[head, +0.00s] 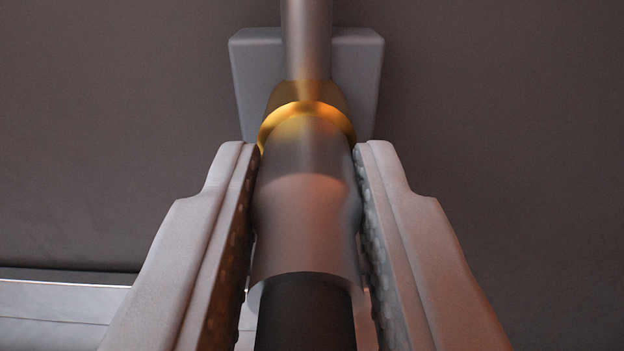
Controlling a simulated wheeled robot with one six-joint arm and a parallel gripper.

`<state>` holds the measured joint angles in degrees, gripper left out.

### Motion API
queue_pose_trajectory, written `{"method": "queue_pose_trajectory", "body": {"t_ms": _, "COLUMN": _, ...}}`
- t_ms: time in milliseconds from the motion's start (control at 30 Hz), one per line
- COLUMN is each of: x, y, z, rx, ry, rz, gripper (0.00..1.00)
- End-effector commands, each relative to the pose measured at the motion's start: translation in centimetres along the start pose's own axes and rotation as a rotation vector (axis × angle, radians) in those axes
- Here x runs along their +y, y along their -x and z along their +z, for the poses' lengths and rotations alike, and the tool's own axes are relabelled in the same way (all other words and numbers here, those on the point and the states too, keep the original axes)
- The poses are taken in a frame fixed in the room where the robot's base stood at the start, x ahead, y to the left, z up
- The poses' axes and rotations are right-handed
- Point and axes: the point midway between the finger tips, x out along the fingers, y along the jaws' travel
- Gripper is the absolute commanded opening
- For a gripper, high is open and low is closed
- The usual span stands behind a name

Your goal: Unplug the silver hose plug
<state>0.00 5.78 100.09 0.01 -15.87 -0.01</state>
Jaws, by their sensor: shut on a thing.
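The silver hose plug (305,205) lies lengthwise in the middle of the head view, between the two fingers of my gripper (307,152). The ridged inner pads are against its sides, and the gripper is shut on it. A black hose (305,318) comes out of the plug's near end. The plug's far end meets a gold-coloured collar (307,108). A straight silver pipe (306,40) runs on from the collar to the top edge. How deep the plug sits in the collar is hidden.
A grey block (357,75) stands behind the collar and pipe. A plain dark grey surface (120,130) fills the background. A lighter ledge (60,305) shows at lower left. Space on both sides of the fingers looks clear.

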Motion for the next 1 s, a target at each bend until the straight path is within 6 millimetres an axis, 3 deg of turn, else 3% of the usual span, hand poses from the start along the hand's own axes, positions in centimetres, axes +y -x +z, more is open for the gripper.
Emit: {"method": "queue_pose_trajectory", "body": {"t_ms": 1000, "x": 0.0, "y": 2.9, "z": -0.1, "rx": 0.001, "ry": 0.000, "rz": 0.000, "gripper": 0.00}}
